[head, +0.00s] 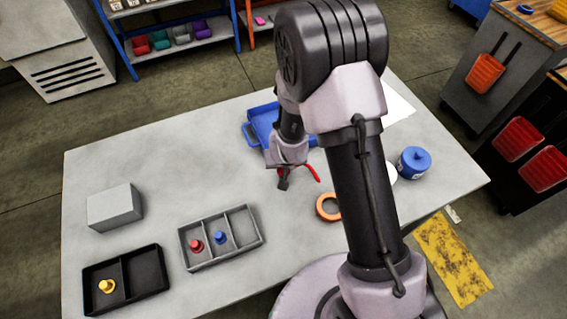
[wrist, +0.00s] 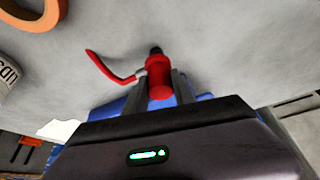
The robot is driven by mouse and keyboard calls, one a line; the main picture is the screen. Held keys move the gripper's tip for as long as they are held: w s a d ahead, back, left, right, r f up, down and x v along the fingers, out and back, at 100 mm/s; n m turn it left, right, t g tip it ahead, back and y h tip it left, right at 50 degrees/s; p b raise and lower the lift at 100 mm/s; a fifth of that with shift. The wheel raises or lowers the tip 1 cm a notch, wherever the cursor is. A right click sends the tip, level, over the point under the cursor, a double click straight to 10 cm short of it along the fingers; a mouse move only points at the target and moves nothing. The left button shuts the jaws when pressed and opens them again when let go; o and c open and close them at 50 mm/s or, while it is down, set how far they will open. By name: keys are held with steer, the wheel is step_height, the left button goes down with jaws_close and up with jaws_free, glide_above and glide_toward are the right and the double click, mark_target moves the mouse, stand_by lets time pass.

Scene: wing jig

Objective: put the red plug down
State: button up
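My gripper (head: 284,184) is over the middle of the table, in front of the blue tray. In the wrist view my gripper (wrist: 160,86) is closed around a red plug (wrist: 159,76), a red cylinder with a dark far end. Only a little red of this held plug (head: 281,172) shows in the head view. It appears to be above the tabletop; the exact gap is unclear. Another red plug (head: 196,246) stands in the left compartment of the grey divided tray (head: 250,244), with a blue plug (head: 220,238) in the middle one.
A curved red handle (head: 313,172) lies beside my gripper. Orange tape (head: 320,207) is to the right, a blue container (head: 414,160) farther right. A black tray (head: 152,273) holds a yellow plug (head: 106,286).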

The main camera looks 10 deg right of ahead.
steer(key=o, duration=0.4)
steer(key=shift+c, duration=0.2)
